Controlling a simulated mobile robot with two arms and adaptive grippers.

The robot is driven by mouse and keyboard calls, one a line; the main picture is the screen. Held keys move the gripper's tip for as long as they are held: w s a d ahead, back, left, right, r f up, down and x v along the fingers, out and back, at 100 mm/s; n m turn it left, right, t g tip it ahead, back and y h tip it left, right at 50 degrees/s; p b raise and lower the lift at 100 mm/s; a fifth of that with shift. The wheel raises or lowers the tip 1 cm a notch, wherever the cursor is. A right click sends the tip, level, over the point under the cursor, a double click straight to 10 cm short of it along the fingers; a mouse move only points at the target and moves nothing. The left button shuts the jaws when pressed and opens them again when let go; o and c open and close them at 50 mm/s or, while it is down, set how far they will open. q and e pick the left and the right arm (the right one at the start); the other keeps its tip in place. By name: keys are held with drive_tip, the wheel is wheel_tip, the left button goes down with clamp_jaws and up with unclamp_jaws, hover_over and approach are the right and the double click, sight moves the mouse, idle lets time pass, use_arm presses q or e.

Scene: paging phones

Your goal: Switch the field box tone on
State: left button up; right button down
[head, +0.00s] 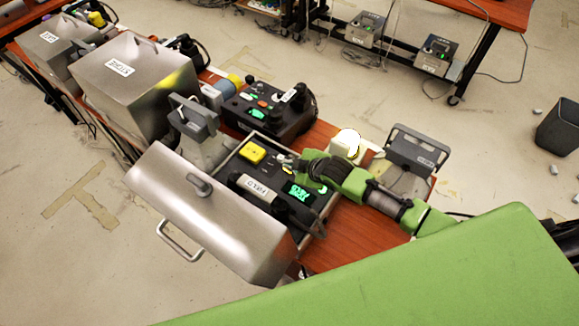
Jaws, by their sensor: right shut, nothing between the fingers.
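The field box (226,180) stands with its metal lid (215,222) swung open toward the lower left. Its dark panel carries a white FIELD label (258,187), a yellow block (252,152) and a lit green display (299,192). My right gripper (284,161) is shut and empty over the upper right part of this panel, right of the yellow block. Small controls lie beside its fingertips. I cannot tell whether it touches one, or how the tone switch is set. My left gripper is not in view.
A black phone set (262,112) stands just behind the field box. A closed metal box labelled STORE (135,80) is at the upper left. A grey handled unit (414,152) stands right of my right arm. A dark bin (562,127) is on the floor.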

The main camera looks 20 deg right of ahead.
drive_tip(key=shift+r, duration=0.3)
wheel_tip(320, 180, up, 6)
drive_tip(key=p, duration=0.6)
drive_tip(key=shift+f, duration=0.1)
idle(0.4)
